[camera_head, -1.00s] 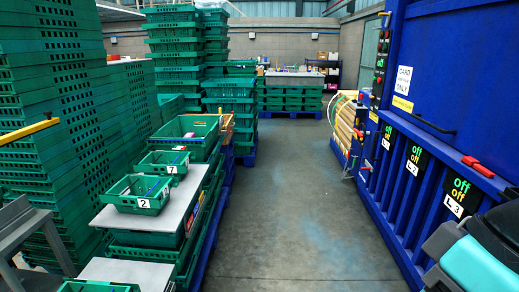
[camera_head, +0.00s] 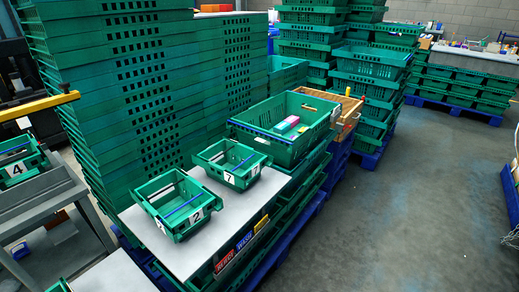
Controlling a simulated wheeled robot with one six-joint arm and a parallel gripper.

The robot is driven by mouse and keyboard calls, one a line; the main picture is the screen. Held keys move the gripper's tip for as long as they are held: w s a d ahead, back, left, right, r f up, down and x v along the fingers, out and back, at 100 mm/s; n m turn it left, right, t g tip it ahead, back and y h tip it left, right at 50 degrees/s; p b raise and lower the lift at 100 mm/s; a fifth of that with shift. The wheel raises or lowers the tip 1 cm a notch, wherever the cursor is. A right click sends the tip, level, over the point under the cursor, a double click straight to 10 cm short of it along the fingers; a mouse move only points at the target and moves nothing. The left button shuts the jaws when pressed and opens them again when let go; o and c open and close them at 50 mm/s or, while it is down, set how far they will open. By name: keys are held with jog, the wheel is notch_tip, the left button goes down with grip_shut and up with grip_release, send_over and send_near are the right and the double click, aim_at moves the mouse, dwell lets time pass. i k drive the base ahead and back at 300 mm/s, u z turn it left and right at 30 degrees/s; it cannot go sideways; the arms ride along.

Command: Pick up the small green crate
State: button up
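Several small green crates are in view. One labelled 2 (camera_head: 160,208) sits on a grey board (camera_head: 150,238) on top of stacked crates, left of centre. One labelled 7 (camera_head: 215,152) sits just behind it on the same board. One labelled 4 (camera_head: 14,178) stands on a grey trolley (camera_head: 40,192) at the left edge. The ones labelled 2 and 7 look open-topped, with a thin blue bar across each. A green corner of another shows at the bottom left edge. My gripper is not in view.
A larger green crate (camera_head: 258,129) holding pink and green items stands behind the small ones. Tall green crate stacks (camera_head: 120,90) rise behind and to the left. A yellow bar (camera_head: 40,107) juts in at left. The grey floor (camera_head: 420,200) on the right is clear.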

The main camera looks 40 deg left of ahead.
aim_at(241, 179)
jog(key=i, duration=2.15)
jog(key=u, duration=2.8)
jog(key=i, duration=1)
